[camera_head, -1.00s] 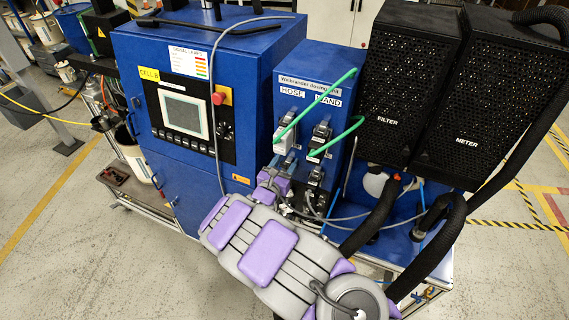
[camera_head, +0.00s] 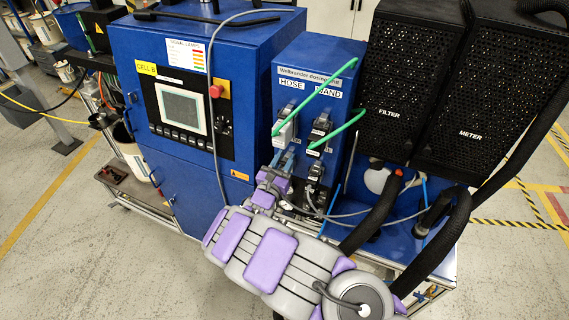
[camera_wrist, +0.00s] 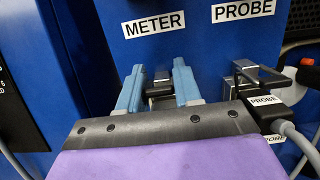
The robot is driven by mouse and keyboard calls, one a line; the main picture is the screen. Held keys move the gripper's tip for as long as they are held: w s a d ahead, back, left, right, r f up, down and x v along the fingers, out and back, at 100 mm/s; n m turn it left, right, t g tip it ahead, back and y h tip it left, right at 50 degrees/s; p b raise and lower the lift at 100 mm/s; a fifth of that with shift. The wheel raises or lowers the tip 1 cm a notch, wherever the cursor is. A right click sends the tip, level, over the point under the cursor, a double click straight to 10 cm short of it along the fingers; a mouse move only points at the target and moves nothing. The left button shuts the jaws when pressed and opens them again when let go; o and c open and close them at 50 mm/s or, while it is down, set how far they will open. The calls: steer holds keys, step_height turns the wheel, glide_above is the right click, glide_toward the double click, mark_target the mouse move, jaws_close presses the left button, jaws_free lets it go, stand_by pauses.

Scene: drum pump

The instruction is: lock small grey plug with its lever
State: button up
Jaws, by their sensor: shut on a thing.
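In the wrist view my gripper (camera_wrist: 158,88) has its two blue-grey fingers on either side of a small dark piece (camera_wrist: 160,91) under the METER label. The fingers hide its sides, and I cannot tell how much of it is lever and how much is plug or socket. No separate grey plug body shows clearly there. In the head view my gripper (camera_head: 283,160) reaches the lower left of the blue dosing panel (camera_head: 343,120), below the HOSE connector, and hides most of that spot.
Right of my gripper is the black PROBE connector (camera_wrist: 265,108) with a metal lever bracket (camera_wrist: 255,74) and a grey cable (camera_wrist: 300,140), close to my wrist. Above are the pale HOSE plug (camera_head: 285,133) and black WAND plug (camera_head: 318,135) with green cables. Black hoses (camera_head: 375,215) lie at the right.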

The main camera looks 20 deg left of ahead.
steer(key=shift+s+a+f+t+b, duration=0.1)
steer(key=shift+f+t+b, duration=0.05)
steer(key=shift+t+b, duration=0.25)
steer(key=o, duration=0.9)
steer(key=shift+a, duration=0.1)
steer(key=shift+o, duration=0.2)
steer(key=p+v, duration=0.1)
steer(key=v, duration=1.6)
steer(key=shift+s+a+f, duration=0.15)
